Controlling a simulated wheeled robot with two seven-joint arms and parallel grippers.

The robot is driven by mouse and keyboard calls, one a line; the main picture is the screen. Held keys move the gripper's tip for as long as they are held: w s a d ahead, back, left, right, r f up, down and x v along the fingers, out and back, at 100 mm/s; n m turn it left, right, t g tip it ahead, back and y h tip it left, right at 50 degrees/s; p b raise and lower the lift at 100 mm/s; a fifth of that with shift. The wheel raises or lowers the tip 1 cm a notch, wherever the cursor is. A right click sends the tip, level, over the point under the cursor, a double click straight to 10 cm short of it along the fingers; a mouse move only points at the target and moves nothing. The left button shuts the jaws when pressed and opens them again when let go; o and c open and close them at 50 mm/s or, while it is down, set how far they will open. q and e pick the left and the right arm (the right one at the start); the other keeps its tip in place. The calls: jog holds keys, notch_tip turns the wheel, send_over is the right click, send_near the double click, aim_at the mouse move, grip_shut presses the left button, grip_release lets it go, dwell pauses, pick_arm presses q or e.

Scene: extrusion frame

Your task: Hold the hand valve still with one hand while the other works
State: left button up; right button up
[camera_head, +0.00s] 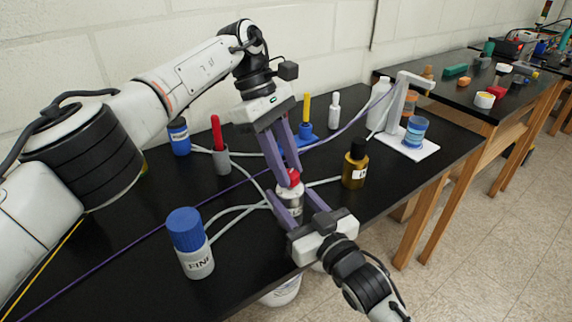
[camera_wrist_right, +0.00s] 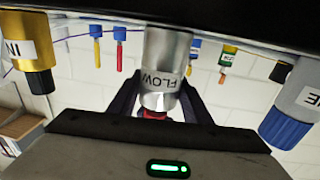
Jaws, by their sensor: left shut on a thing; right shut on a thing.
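The hand valve (camera_head: 290,205) stands near the front edge of the black table, a silver body with a red knob (camera_head: 293,177) on top. In the right wrist view the picture is upside down; the valve body (camera_wrist_right: 165,65) reads FLOW and the red knob (camera_wrist_right: 153,115) shows below it. My left gripper (camera_head: 288,181) comes down from above and is shut on the red knob. My right gripper (camera_head: 292,203) comes from the front edge and is shut on the silver body, one finger on each side. The exact finger contacts are partly hidden.
A blue-capped grey valve (camera_head: 193,255) stands left of the hand valve, a brown one with a dark cap (camera_head: 355,165) to its right. Grey hoses (camera_head: 235,210) run between them. A red-handled tool (camera_head: 217,140) and a yellow-handled one (camera_head: 306,110) stand behind. A white stand (camera_head: 410,145) is further right.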

pick_arm(q)
jog(key=shift+m, duration=0.4)
dwell(0.4)
jog(key=o, duration=1.1)
jog(key=shift+c, duration=0.2)
jog(key=shift+n, duration=0.5)
